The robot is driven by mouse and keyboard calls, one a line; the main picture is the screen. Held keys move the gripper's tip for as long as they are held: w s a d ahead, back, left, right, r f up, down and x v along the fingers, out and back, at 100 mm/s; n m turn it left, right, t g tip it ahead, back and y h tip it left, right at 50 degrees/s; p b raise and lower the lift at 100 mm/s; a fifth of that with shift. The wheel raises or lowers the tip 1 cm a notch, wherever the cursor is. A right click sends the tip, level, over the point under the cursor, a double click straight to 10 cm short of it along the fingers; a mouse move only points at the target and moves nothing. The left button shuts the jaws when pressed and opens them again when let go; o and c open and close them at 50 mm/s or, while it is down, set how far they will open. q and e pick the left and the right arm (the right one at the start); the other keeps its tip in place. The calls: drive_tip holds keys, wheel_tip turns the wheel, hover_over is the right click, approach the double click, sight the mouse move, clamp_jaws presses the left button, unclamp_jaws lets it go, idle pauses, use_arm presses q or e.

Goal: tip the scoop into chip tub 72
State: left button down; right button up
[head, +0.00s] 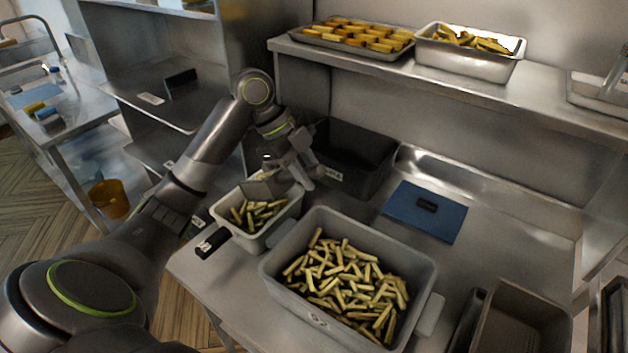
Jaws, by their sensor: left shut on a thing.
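My left gripper (291,174) reaches in from the left and is shut on the scoop (262,189), a grey piece partly hidden by the gripper. The scoop is at the back of a small pale tub (283,222), which has chips (254,214) in it. I cannot tell whether the scoop touches them or carries any. A larger grey tub (412,262) full of chips (345,285) stands in front to the right. My right gripper is out of view.
A dark bin (365,150) stands behind the gripper. A blue mat (425,211) with a small black item lies to the right. A black block (212,243) sits beside the small tub. The shelf (500,95) above holds trays of food. Bare steel lies right of the mat.

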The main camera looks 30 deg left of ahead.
use_arm(q)
drive_tip(key=a+r+h+p, duration=0.2)
drive_tip(key=a+r+p, duration=0.1)
drive_tip(key=shift+w+a+r, duration=0.1)
drive_tip(key=shift+a+r, duration=0.15)
drive_tip(key=shift+a, duration=0.15)
drive_tip(key=shift+a+r+h+p, duration=0.5)
drive_tip(key=shift+a+r+h, duration=0.15)
drive_tip(key=shift+a+h, duration=0.2)
drive_tip(key=shift+w, duration=0.1)
